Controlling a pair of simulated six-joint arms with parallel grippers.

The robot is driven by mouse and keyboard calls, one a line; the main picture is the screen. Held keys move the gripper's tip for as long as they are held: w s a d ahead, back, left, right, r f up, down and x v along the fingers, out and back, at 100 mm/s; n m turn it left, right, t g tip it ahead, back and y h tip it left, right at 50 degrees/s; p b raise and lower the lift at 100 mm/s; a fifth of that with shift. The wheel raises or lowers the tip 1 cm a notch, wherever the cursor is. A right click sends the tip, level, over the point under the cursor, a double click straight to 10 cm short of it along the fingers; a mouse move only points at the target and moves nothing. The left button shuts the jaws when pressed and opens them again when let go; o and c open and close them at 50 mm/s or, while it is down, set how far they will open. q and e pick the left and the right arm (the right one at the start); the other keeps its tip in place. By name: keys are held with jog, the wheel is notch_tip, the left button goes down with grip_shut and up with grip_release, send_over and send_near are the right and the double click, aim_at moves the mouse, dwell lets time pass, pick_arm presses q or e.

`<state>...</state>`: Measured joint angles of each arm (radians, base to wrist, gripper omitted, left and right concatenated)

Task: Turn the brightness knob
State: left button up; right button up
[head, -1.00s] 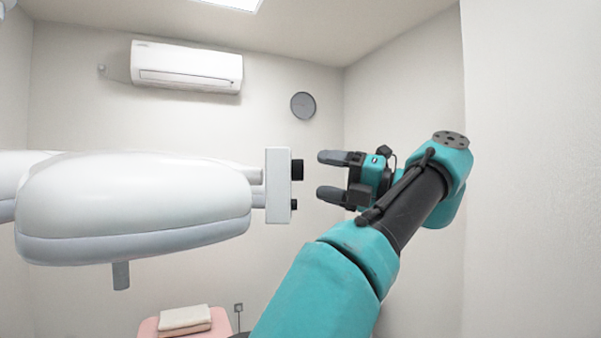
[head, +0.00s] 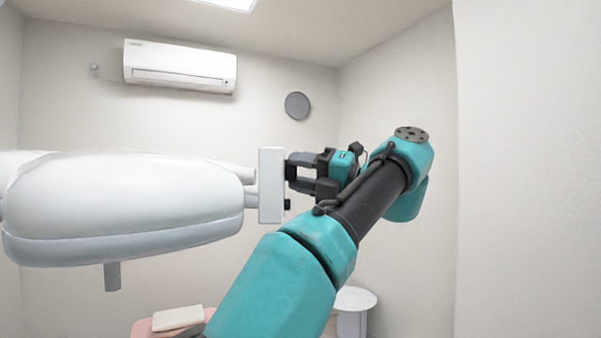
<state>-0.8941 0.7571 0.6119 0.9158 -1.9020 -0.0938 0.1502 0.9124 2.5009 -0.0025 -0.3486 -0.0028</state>
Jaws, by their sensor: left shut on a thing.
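A white lamp head (head: 130,205) carries a white control panel (head: 271,188) at its right end. Two black knobs stick out from the panel's right side. The upper, larger knob is mostly hidden by my left gripper (head: 290,170). The lower, smaller knob (head: 287,204) is clear, just below the fingers. My left gripper comes from the right and is shut on the upper knob, its fingers close against the panel. Any lettering on the knobs cannot be seen. My right gripper is not in view.
A pink bed with a folded towel (head: 178,318) stands below, partly hidden by my arm. A white round-topped stand (head: 355,300) is at the lower middle. An air conditioner (head: 180,66) and a grey disc (head: 297,105) are on the back wall. The space right of my arm is free.

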pick_arm(q)
jog(key=c, duration=0.3)
jog(key=shift+n+y, duration=0.3)
jog(key=shift+n, duration=0.2)
jog(key=n+g+y, duration=0.1)
jog(key=n+g, duration=0.1)
jog(key=n, duration=0.3)
jog(key=n+g+y, duration=0.1)
jog(key=n+g, duration=0.1)
jog(key=n, duration=0.3)
jog(key=n+g, duration=0.3)
jog(key=n, duration=0.2)
jog(key=shift+w+f+y, duration=0.2)
jog(key=shift+w+y, duration=0.1)
jog(key=shift+y, duration=0.1)
jog(key=o, duration=0.9)
